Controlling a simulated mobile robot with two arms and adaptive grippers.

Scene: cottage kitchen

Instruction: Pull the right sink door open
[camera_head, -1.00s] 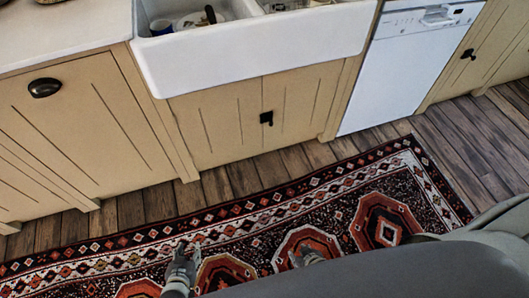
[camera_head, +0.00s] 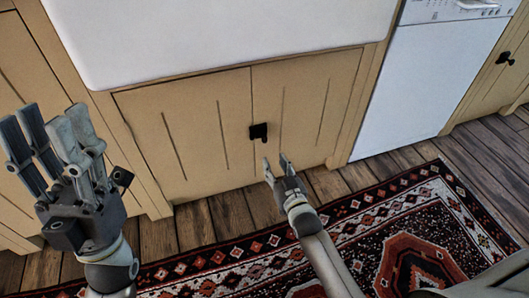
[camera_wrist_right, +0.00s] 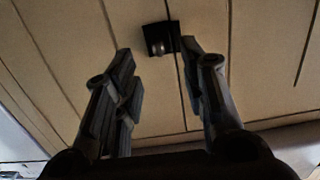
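The right sink door (camera_head: 305,105) is a tan wooden panel under the white sink, and it is shut. A small black knob (camera_head: 258,131) sits at the seam between the two doors; it also shows in the right wrist view (camera_wrist_right: 161,38). My right gripper (camera_head: 278,163) is open and empty, just below and right of the knob. In the right wrist view its fingers (camera_wrist_right: 158,62) point at the knob, which lies beyond and between their tips, apart from them. My left gripper (camera_head: 48,125) is open and empty, raised at the left.
The left sink door (camera_head: 185,130) is shut. The white sink (camera_head: 220,35) juts out above the doors. A white dishwasher (camera_head: 420,85) stands at the right. A patterned rug (camera_head: 400,225) lies on the wooden floor (camera_head: 215,215).

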